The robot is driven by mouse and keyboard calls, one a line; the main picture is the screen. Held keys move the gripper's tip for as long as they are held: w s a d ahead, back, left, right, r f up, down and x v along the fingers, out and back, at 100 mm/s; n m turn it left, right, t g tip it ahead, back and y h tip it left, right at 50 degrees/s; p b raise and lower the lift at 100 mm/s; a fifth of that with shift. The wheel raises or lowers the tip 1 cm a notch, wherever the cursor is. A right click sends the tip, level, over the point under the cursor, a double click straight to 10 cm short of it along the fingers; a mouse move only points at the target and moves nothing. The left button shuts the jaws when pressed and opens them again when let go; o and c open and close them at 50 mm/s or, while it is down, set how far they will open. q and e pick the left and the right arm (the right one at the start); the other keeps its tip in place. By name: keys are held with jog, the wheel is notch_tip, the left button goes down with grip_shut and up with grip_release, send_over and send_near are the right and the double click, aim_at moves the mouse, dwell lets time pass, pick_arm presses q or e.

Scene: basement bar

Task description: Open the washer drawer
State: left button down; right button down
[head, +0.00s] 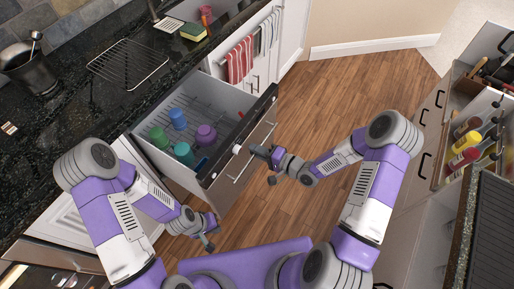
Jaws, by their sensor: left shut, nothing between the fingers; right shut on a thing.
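The washer drawer (222,96) is pulled out from under the counter at the centre left. A wire rack inside it holds green, blue and purple cups. Its front panel (225,178) has a dark top edge and a bar handle. My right gripper (262,163) is at the drawer front, shut on the drawer handle; the fingers hide the exact contact. My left gripper (210,238) is shut and empty, low in front of the cabinets, below the drawer and apart from it.
A dark stone counter (75,135) runs along the left, with a wire rack (128,63) and a utensil pot (30,70). Towels (240,60) hang beyond the drawer. Open drawers with bottles (465,145) stand at right. Wooden floor (335,95) between is clear.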

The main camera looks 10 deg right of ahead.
jog(key=shift+d, duration=0.1)
jog(key=c, duration=1.3)
grip_release()
jog(key=shift+c, duration=0.2)
jog(key=p+v, duration=0.1)
jog(key=v, duration=0.6)
jog(key=shift+s+d+p, duration=0.15)
jog(key=shift+d+p, duration=0.1)
jog(key=shift+p, duration=0.15)
jog(key=shift+r, duration=0.1)
